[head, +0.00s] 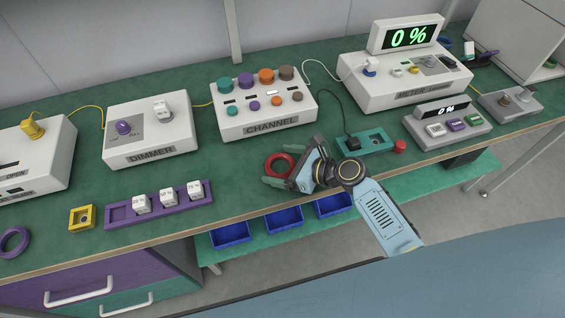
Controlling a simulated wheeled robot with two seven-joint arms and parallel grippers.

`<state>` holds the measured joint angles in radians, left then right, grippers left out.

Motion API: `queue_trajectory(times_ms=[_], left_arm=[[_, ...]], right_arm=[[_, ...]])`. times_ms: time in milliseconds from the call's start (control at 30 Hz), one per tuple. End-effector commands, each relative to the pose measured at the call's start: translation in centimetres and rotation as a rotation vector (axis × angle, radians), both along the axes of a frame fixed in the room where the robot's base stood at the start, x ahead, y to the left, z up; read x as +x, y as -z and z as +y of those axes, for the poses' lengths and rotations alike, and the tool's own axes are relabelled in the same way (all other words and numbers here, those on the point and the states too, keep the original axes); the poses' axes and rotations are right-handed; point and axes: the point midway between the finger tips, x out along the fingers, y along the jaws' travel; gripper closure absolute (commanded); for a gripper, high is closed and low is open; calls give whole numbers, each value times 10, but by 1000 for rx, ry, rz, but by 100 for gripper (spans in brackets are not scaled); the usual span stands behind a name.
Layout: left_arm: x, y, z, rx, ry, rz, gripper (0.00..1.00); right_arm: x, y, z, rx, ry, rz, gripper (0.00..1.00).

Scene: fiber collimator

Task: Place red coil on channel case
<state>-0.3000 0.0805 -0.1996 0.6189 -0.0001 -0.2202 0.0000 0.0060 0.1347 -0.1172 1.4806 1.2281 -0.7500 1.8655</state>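The red coil (268,166) is a ring on the green bench top, in front of the channel case. The channel case (235,130) is a white box with a sloped top, a CHANNEL label and several coloured round caps and slots. My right gripper (281,165) reaches in from the lower right, with its green-tipped fingers spread. One finger is at the coil's front edge and the other near its back right, partly hiding it. I cannot tell whether the fingers touch the coil. My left gripper is out of view.
The dimmer case (150,148) stands left of the channel case, the meter case (405,85) to its right. A teal block (375,143) with a black plug sits right of my gripper. A purple tray (160,212) with white cubes lies front left. Bench is clear between coil and channel case.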

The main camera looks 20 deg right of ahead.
Motion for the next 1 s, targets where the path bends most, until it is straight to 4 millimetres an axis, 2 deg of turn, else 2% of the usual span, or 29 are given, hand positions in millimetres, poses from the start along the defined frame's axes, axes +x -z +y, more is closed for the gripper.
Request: queue_trajectory(times_ms=[267, 700, 1000], left_arm=[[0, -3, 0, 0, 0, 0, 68], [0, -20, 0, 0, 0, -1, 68], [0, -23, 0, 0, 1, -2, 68]], right_arm=[[-2, -5, -2, -1, 0, 0, 9], [-57, -38, -60, -3, -1, 1, 9], [-75, -50, -80, -1, 0, -1, 9]])
